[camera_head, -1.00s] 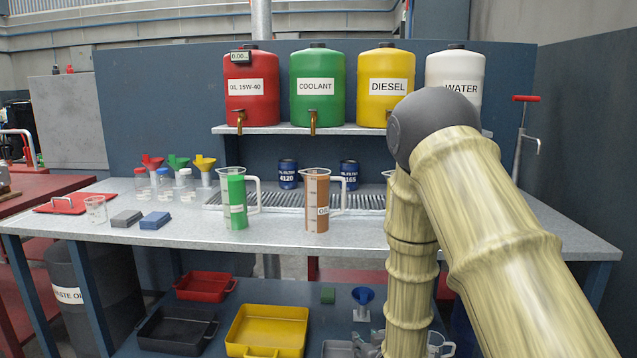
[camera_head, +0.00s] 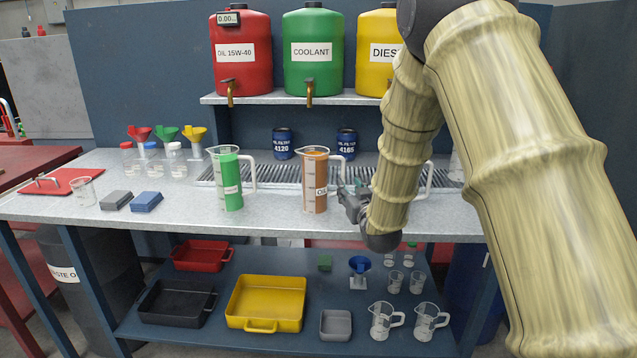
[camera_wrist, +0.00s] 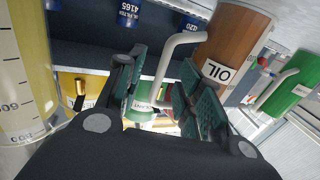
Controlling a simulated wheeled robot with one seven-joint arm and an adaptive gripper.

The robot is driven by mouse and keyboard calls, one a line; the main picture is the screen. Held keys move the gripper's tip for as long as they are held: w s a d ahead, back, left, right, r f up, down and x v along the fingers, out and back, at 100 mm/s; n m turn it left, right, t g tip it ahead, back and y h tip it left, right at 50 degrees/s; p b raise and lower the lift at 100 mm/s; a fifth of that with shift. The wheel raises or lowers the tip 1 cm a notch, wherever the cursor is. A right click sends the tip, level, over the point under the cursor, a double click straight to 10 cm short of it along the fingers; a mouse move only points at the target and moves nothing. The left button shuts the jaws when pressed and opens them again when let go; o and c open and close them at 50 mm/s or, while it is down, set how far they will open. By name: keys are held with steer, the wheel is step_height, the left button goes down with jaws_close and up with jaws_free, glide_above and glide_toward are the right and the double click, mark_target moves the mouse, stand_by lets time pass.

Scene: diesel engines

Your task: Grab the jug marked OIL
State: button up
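The jug marked OIL (camera_head: 315,182) is a clear measuring jug with brown liquid, upright on the workbench (camera_head: 265,222). In the wrist view the jug (camera_wrist: 232,45) is at the upper right, tilted by the camera angle, with its label readable. Its pale handle (camera_wrist: 163,78) shows between my two fingers. My gripper (camera_head: 350,196) is just right of the jug at bench height, and in the wrist view my gripper (camera_wrist: 162,92) is open around the handle's line of sight. I cannot tell whether a finger touches the handle.
A jug of green liquid (camera_head: 229,182) stands to the left. A yellow-filled jug (camera_wrist: 22,80) is close at the left of the wrist view. Oil filters (camera_head: 283,146) stand behind. Trays (camera_head: 265,302) and empty jugs (camera_head: 386,320) sit on the lower shelf.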

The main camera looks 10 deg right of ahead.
mark_target(343, 179)
steer(key=shift+w, duration=0.35)
steer(key=shift+w+r, duration=0.2)
steer(key=shift+w, duration=0.15)
steer(key=shift+w+a, duration=0.15)
steer(key=shift+w, duration=1)
steer(key=shift+w+a, duration=0.1)
steer(key=shift+w, duration=1)
jaws_close()
steer(key=shift+r, duration=0.15)
